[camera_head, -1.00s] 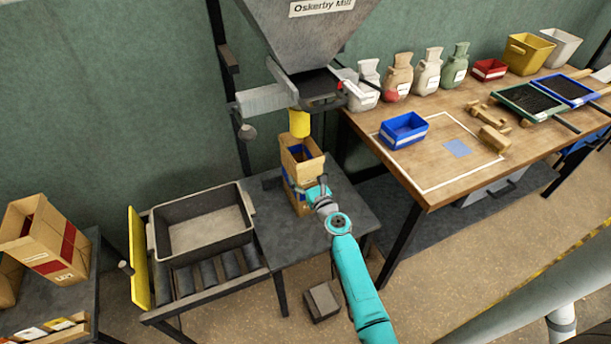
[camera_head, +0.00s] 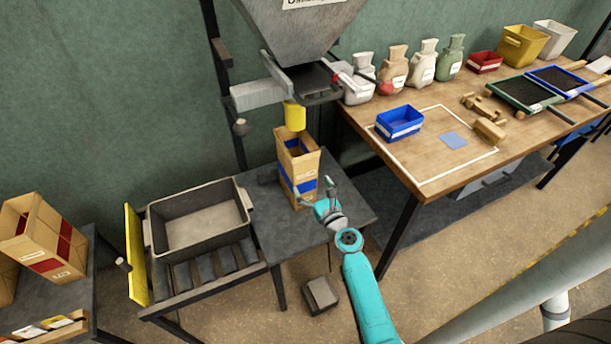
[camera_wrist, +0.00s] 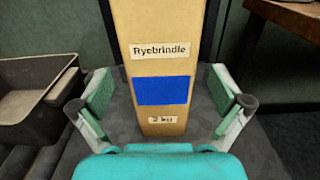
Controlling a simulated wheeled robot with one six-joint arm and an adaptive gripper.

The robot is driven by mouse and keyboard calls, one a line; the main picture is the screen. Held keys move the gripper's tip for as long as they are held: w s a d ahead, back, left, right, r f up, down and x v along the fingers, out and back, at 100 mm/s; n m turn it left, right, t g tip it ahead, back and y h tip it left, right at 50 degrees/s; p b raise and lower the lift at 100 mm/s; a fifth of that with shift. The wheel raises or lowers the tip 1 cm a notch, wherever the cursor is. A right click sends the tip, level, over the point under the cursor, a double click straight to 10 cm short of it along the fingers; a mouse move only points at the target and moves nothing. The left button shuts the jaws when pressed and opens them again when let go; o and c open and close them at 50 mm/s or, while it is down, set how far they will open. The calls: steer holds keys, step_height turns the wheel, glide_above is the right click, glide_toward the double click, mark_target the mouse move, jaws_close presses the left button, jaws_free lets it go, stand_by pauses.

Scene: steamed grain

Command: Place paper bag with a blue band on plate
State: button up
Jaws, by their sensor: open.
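The tan paper bag with a blue band (camera_head: 298,165) stands upright and open-topped below the yellow spout. In the wrist view, the bag (camera_wrist: 160,50) has labels reading "Ryebrindle" and "2 kg" above and below its band. My gripper (camera_head: 316,190) is open at the bag's near side, low down. In the wrist view, the fingers of my gripper (camera_wrist: 160,105) lie left and right of the bag with gaps. The bag stands on a dark grey plate-like tabletop (camera_head: 305,247); I cannot tell whether a separate plate lies under it.
The hopper's yellow spout (camera_head: 295,116) hangs just above the bag. A dark tray (camera_head: 202,247) on rollers stands left. A red-banded bag (camera_head: 40,238) stands far left. The wooden table (camera_head: 430,185) at right holds a blue bin (camera_head: 400,123) and several sacks.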

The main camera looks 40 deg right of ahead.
steer(key=shift+v, duration=2.1)
steer(key=s+a+f+n+g+y, duration=0.1)
steer(key=s+a+f+n, duration=0.1)
steer(key=s+a+n, duration=0.7)
steer(key=s+a+f+n+g+y, duration=0.1)
steer(key=s+a+f+n, duration=0.1)
steer(key=s+a+n, duration=0.65)
steer(key=s+a+r+n+y, duration=0.1)
steer(key=s+a+r+n, duration=0.2)
steer(key=s+r+n, duration=0.4)
steer(key=s+a+r+n+y, duration=0.2)
steer(key=s+r+n, duration=0.5)
steer(key=s+n, duration=0.7)
steer(key=shift+a+r+n+g, duration=0.3)
steer(key=shift+a+r+n, duration=0.05)
steer(key=shift+r, duration=0.05)
